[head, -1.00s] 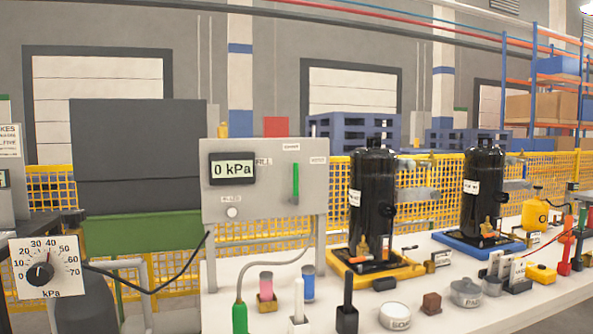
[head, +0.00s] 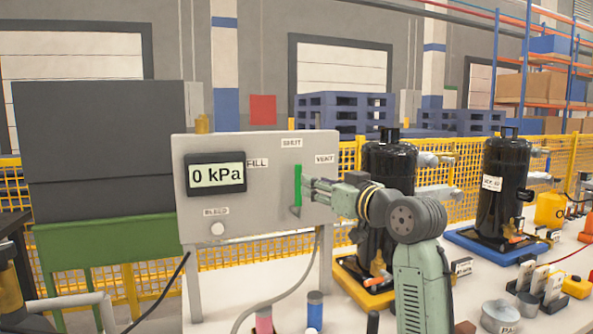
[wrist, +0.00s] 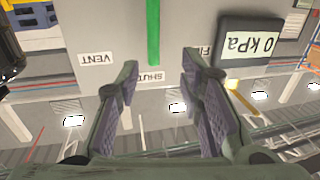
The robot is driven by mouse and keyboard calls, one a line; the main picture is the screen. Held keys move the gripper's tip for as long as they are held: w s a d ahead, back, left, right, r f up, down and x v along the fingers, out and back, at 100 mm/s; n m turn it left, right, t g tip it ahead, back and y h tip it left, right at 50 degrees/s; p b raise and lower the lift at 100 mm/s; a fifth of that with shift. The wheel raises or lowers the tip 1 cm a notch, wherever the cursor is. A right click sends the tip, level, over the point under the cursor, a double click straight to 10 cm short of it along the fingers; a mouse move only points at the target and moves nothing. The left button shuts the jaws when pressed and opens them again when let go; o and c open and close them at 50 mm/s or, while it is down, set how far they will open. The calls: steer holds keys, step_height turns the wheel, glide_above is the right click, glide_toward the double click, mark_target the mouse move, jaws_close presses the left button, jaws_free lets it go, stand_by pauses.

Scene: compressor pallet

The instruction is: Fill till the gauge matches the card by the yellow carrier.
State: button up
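The grey panel (head: 260,215) carries a display (head: 216,175) reading 0 kPa, also upside down in the wrist view (wrist: 248,45). Its green lever (head: 297,182) stands upright under the SHUT label, between FILL on the left and VENT on the right. My gripper (head: 308,189) is at the lever's right side in the head view. In the wrist view my gripper (wrist: 158,78) has its fingers apart, with the green lever (wrist: 153,30) beyond the gap; contact cannot be told. The yellow carrier (head: 362,288) holds a black compressor (head: 385,165); a small card (head: 461,267) beside it is unreadable.
A white BLEED button (head: 217,228) sits low on the panel. A blue carrier (head: 490,245) with another black compressor (head: 503,185) stands right. Pink (head: 264,318) and blue (head: 315,310) cylinders stand in front.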

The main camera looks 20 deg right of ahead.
mark_target(300, 176)
steer(key=p+x, duration=0.1)
steer(key=x, duration=0.2)
steer(key=p+x, duration=0.1)
steer(key=x, duration=0.2)
steer(key=d+p+x, duration=0.1)
steer(key=x, duration=0.3)
steer(key=shift+w, duration=0.2)
steer(key=shift+c, duration=0.4)
jaws_close()
